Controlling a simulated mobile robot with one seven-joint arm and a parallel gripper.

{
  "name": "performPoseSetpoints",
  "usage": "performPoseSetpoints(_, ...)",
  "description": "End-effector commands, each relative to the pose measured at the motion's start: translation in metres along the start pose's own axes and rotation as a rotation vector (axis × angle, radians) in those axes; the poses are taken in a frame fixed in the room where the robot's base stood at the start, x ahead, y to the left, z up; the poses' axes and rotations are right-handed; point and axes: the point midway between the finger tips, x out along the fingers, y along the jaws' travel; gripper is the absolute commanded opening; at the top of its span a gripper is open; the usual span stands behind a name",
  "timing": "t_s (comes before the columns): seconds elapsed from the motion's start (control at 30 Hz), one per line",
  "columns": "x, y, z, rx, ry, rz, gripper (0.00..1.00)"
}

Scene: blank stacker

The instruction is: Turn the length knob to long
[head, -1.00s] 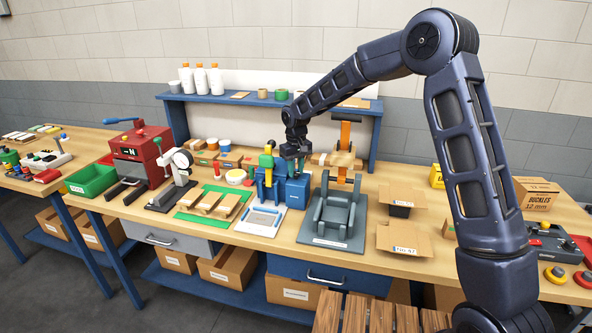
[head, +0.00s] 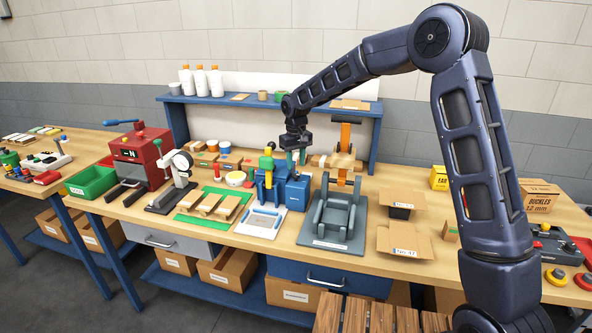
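My gripper (head: 297,158) hangs pointing down over the back right part of a blue machine (head: 296,194). I cannot pick out the length knob or read any long or short marking at this size. My gripper may hide part of the machine's top.
A grey-green fixture (head: 338,216) with an orange upright stands right of the blue machine. A green mat (head: 190,217) with wooden pieces lies left. A red press (head: 140,155) and green bin (head: 90,181) stand further left. Open cardboard boxes (head: 402,240) stand right. A shelf runs behind.

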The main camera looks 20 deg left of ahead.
Motion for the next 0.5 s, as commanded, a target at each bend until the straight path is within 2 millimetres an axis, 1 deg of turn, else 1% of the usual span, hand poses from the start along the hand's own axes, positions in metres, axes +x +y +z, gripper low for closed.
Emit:
performPoseSetpoints(0.03,-0.011,0.0,0.0,0.0,0.003,0.0,0.36)
performPoseSetpoints(0.2,-0.04,0.0,0.0,0.0,0.002,0.0,0.36)
performPoseSetpoints(0.33,-0.055,0.0,0.0,0.0,0.0,-0.001,0.36)
performPoseSetpoints(0.5,-0.065,0.0,0.0,0.0,0.001,-0.001,0.36)
